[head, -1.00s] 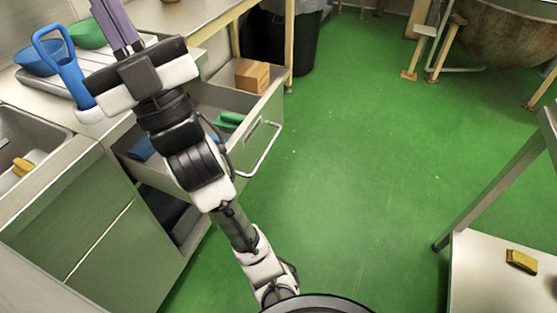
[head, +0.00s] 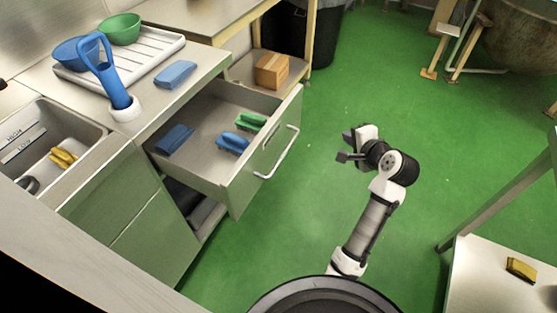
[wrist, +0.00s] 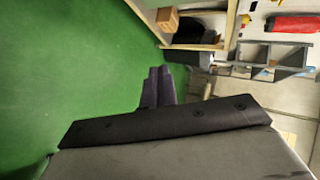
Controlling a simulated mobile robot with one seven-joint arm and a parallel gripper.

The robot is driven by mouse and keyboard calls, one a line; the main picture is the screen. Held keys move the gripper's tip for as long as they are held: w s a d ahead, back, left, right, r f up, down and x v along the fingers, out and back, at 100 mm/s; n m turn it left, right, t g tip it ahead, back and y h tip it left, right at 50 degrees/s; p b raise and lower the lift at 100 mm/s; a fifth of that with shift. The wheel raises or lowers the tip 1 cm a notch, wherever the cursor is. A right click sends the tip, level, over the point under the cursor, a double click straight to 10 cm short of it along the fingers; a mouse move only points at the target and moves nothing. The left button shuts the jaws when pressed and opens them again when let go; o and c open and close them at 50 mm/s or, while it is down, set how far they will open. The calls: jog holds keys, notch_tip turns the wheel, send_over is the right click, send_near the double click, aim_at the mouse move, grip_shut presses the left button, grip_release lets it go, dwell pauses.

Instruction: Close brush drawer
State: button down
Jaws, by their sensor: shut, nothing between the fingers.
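The brush drawer (head: 240,187) is pulled open from the steel counter unit in the head view. Its bar handle (head: 279,153) runs along the outer front face. Inside lie a blue brush (head: 232,142), a green brush (head: 251,122) and a folded blue cloth (head: 175,139). My gripper (head: 345,145) is over the green floor, to the right of the handle and apart from it. It is shut and empty; its purple-grey fingers (wrist: 157,88) also show in the wrist view. The drawer is not clearly seen in the wrist view.
A blue long-handled brush (head: 118,92), a cloth (head: 176,74) and a white drainer (head: 160,52) with bowls stand on the counter. A cardboard box (head: 271,70) sits on a low shelf behind the drawer. A steel table (head: 490,285) stands at right. Floor between is clear.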

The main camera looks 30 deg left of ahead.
jog(key=s+a+f+m+g+y, duration=0.2)
jog(key=s+f+m+g+y, duration=0.2)
jog(key=s+f, duration=0.1)
jog(key=m+g+y, duration=0.4)
jog(key=m+y, duration=0.2)
send_near(268, 158)
jog(key=a+p, duration=0.2)
jog(key=a, duration=0.1)
jog(key=a+p, duration=0.1)
jog(key=a, duration=0.1)
jog(key=shift+w+a+r, duration=0.2)
jog(key=shift+w, duration=0.05)
jog(key=shift+a+f, duration=0.1)
jog(key=shift+a, duration=0.65)
jog(key=shift+w, duration=0.1)
